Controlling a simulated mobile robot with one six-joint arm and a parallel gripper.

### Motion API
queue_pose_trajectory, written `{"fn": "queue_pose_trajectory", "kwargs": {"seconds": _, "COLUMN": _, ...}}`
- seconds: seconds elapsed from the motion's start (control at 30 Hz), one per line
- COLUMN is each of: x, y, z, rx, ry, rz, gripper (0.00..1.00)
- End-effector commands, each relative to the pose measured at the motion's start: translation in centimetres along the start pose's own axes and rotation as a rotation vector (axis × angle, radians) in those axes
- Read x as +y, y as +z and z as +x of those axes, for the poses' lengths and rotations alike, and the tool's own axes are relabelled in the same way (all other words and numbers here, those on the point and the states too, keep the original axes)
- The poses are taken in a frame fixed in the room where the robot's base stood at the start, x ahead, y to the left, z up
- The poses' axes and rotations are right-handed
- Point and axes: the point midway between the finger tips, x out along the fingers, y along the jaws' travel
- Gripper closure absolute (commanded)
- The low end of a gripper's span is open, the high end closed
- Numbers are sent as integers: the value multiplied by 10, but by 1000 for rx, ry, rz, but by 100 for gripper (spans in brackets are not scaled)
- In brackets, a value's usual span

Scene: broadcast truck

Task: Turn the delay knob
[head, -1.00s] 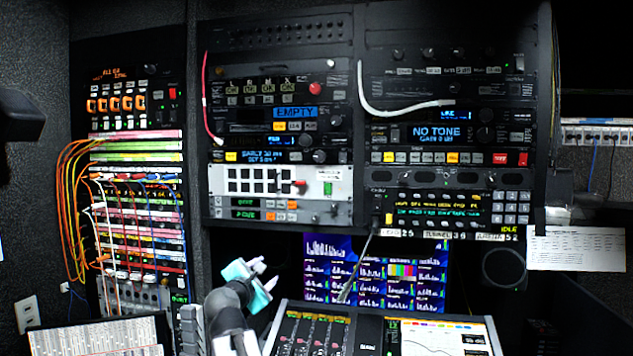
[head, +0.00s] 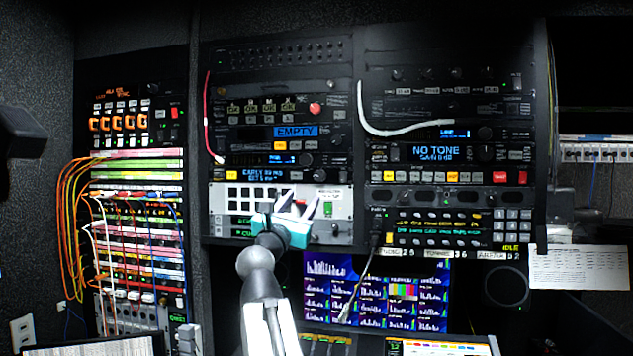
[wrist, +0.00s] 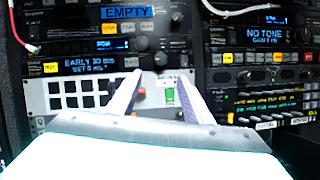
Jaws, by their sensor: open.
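The delay unit's blue display (head: 262,174) reads "EARLY" with a blurred number and a "SET" line; it also shows in the wrist view (wrist: 90,65). A dark round knob (head: 319,174), seemingly the delay knob, sits at the right of this unit. In the wrist view the knob (wrist: 160,58) appears just above and between my fingertips. My gripper (head: 304,199) is open and empty, raised in front of the silver panel below the delay unit. I cannot tell its distance from the rack.
The silver panel (head: 232,199) has a red knob and black buttons. A similar knob (head: 306,159) sits close above the delay unit. A white cable (head: 400,132) and a hanging grey cable (head: 376,240) are to the right. Orange patch cables (head: 65,215) hang at the left.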

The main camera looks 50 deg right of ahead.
Motion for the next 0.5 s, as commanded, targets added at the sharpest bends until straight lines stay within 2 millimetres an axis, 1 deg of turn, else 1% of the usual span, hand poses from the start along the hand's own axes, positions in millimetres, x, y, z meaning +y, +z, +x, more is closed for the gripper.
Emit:
{"fn": "queue_pose_trajectory", "kwargs": {"seconds": 0.27, "x": -1, "y": 0, "z": 8, "rx": 1, "ry": -2, "rz": 0, "gripper": 54}}
{"fn": "queue_pose_trajectory", "kwargs": {"seconds": 0.37, "x": 0, "y": 1, "z": 16, "rx": 1, "ry": -3, "rz": 0, "gripper": 54}}
{"fn": "queue_pose_trajectory", "kwargs": {"seconds": 0.5, "x": 0, "y": 1, "z": 32, "rx": 1, "ry": -2, "rz": 1, "gripper": 54}}
